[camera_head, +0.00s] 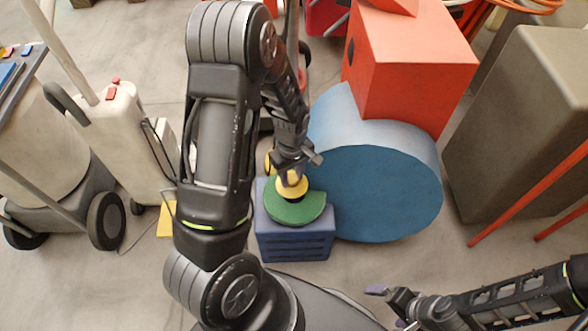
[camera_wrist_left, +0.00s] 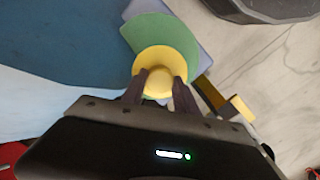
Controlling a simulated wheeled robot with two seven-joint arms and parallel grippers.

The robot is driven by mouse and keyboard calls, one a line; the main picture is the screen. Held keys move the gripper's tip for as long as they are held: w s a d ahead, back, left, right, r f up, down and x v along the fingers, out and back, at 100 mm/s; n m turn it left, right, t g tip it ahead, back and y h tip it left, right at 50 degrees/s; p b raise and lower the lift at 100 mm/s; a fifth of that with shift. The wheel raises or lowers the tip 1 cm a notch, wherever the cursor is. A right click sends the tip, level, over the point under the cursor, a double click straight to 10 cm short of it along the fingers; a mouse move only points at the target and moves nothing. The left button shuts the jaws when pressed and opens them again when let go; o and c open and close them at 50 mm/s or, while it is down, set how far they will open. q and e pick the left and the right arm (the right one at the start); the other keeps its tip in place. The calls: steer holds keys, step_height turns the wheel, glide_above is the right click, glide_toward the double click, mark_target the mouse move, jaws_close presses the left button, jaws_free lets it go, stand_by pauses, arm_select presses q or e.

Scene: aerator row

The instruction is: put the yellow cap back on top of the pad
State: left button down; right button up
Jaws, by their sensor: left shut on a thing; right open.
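The yellow cap (camera_head: 293,191) is a round disc with a small knob. My left gripper (camera_head: 291,172) is shut on the knob from above. In the left wrist view the cap (camera_wrist_left: 146,62) shows with its knob between the two fingertips (camera_wrist_left: 160,84). The green pad (camera_head: 297,211) is a rounded disc with a cut-out, under the cap, on a blue-grey block (camera_head: 293,246). The pad also shows in the wrist view (camera_wrist_left: 160,32). A dark part shows just under the cap; I cannot tell if the cap touches it. My right gripper (camera_head: 388,303) is open and empty at the lower right.
A big blue drum (camera_head: 380,195) stands close on the right of the block, with an orange-red box (camera_head: 415,75) behind it. A grey bin (camera_head: 520,110) is at the far right. A pale wheeled machine (camera_head: 120,140) stands at left.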

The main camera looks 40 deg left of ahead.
mark_target(294, 186)
arm_select(q)
steer(key=shift+w, duration=0.6)
steer(key=shift+s, duration=0.1)
arm_select(e)
steer(key=shift+w, duration=0.45)
arm_select(q)
steer(key=shift+f, duration=0.1)
arm_select(e)
steer(key=shift+f, duration=0.1)
arm_select(q)
step_height(294, 186, down, 5)
steer(key=b, duration=0.4)
steer(key=shift+f+b, duration=0.15)
steer(key=shift+b, duration=0.15)
steer(key=shift+f, duration=0.15)
arm_select(e)
step_height(294, 186, down, 5)
steer(key=shift+r, duration=0.15)
steer(key=shift+r, duration=0.15)
arm_select(q)
steer(key=shift+f+b, duration=0.5)
steer(key=shift+f, duration=0.15)
arm_select(e)
steer(key=shift+f, duration=0.55)
